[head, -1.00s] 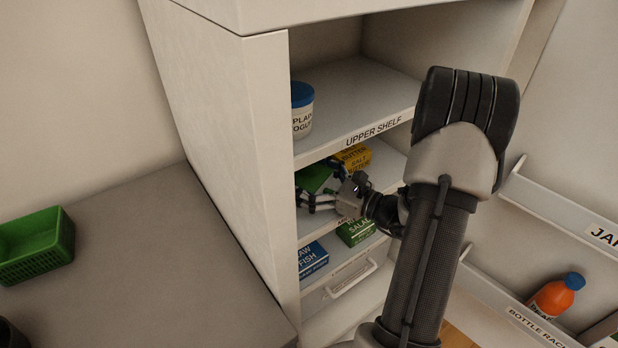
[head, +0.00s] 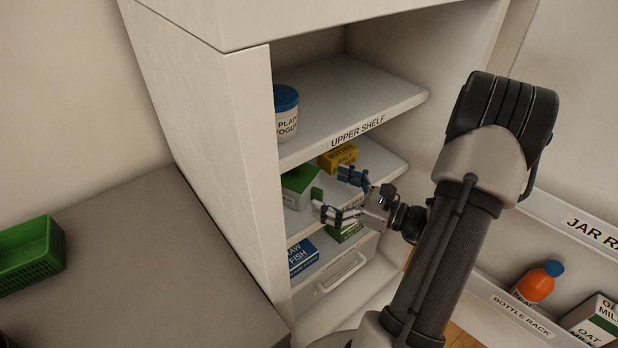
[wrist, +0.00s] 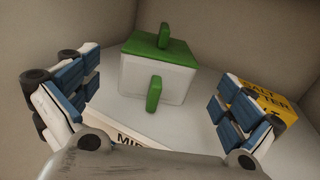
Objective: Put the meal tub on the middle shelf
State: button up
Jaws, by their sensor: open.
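The meal tub (head: 300,184), white with a green lid and green clips, stands on the middle shelf (head: 378,166) at its left side. It also shows in the wrist view (wrist: 158,82), upright and apart from both fingers. My gripper (head: 346,196) is open and empty at the front of the shelf, with its fingers spread to either side of the view of the tub. The middle shelf's label is partly hidden by my gripper.
A yellow butter box (head: 338,158) stands right of the tub, close to my right finger in the wrist view. A yogurt pot (head: 286,112) is on the upper shelf (head: 350,95). A blue fish box (head: 302,257) and a green box (head: 345,232) are below. Door racks (head: 510,312) flank the right.

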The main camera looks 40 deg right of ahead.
jog(key=shift+v, duration=1.55)
